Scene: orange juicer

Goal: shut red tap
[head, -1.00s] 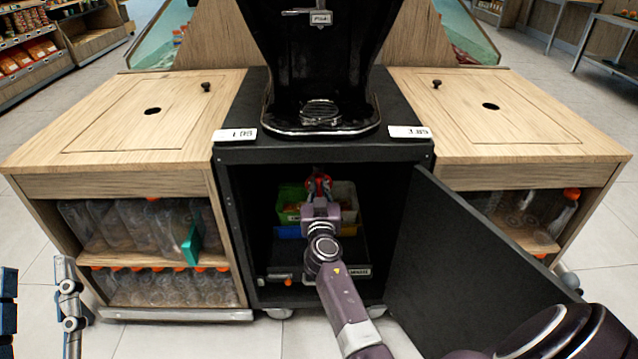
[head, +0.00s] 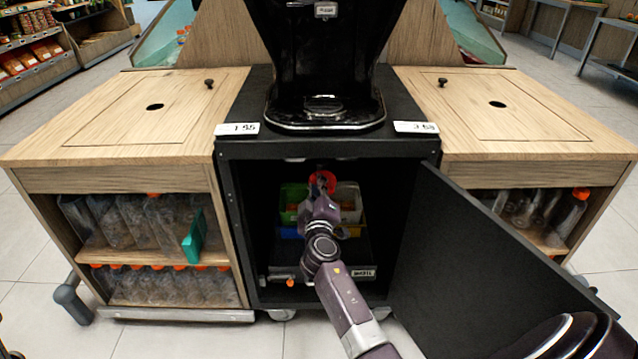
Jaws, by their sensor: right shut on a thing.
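The red tap (head: 323,181) shows inside the open black cabinet under the juicer, above the coloured bins. My right gripper (head: 322,192) reaches into the cabinet from the front and is shut on the red tap. Its fingers hide part of the tap, and the tap's exact angle is hard to tell in the shade. My left gripper is not in view.
The black cabinet door (head: 470,265) stands open to the right of my right arm. A green bin (head: 291,196) and a white bin (head: 349,198) sit behind the gripper. The black juicer (head: 322,60) stands above. Wooden cabinets with bottles flank both sides.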

